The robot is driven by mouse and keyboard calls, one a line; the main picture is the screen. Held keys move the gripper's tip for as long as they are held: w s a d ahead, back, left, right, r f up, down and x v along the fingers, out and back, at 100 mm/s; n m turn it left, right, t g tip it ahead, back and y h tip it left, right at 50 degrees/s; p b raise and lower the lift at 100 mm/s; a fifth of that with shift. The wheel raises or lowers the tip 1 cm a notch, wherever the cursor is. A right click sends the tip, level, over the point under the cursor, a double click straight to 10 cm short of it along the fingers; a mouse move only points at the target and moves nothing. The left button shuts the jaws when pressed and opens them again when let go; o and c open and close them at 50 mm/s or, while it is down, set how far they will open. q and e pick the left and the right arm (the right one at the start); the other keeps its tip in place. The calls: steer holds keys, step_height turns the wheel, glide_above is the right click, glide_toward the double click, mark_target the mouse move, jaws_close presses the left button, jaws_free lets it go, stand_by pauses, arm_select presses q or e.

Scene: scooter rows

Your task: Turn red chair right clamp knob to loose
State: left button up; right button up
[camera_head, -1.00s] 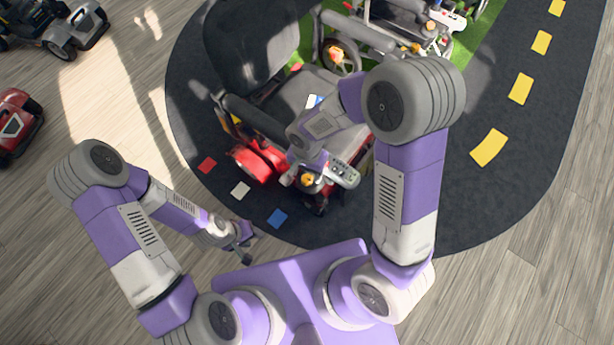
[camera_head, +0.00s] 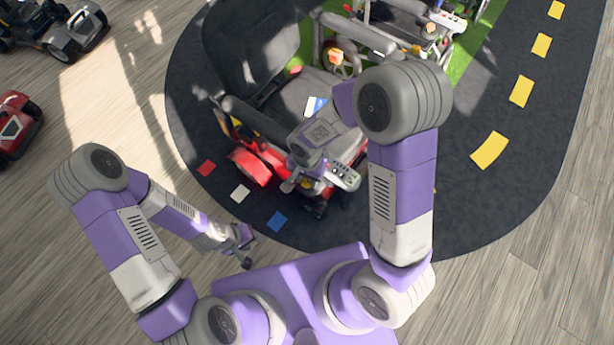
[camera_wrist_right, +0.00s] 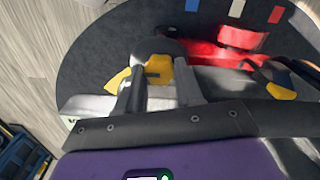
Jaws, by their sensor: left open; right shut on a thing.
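The red chair (camera_head: 250,168), a powered chair with a dark seat and back, stands in front of me on the dark mat. My right gripper (camera_head: 299,181) is at the front of its armrest, beside the grey control panel (camera_head: 344,176). In the right wrist view, the right gripper (camera_wrist_right: 159,88) is shut on a yellow clamp knob (camera_wrist_right: 159,69) with a short dark lever. In the head view the gripper mostly hides that knob. My left gripper (camera_head: 247,252) is open and empty, low near the mat's front edge, away from the chair.
A second wheeled chair (camera_head: 405,25) stands behind on green ground. Red, white and blue squares (camera_head: 277,222) mark the mat left of the chair. Another yellow part (camera_wrist_right: 281,92) shows in the right wrist view. Wood floor at left is clear up to the parked vehicles (camera_head: 62,35).

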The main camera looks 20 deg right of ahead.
steer(key=shift+n, duration=0.3)
steer(key=n, duration=0.4)
steer(key=shift+n, duration=0.3)
steer(key=n, duration=0.5)
steer(key=n+p, duration=0.1)
steer(key=n, duration=0.4)
steer(key=shift+n, duration=0.4)
steer(key=n+p, duration=0.1)
steer(key=n, duration=0.4)
steer(key=shift+n, duration=0.3)
steer(key=o, duration=1)
steer(key=shift+o, duration=0.2)
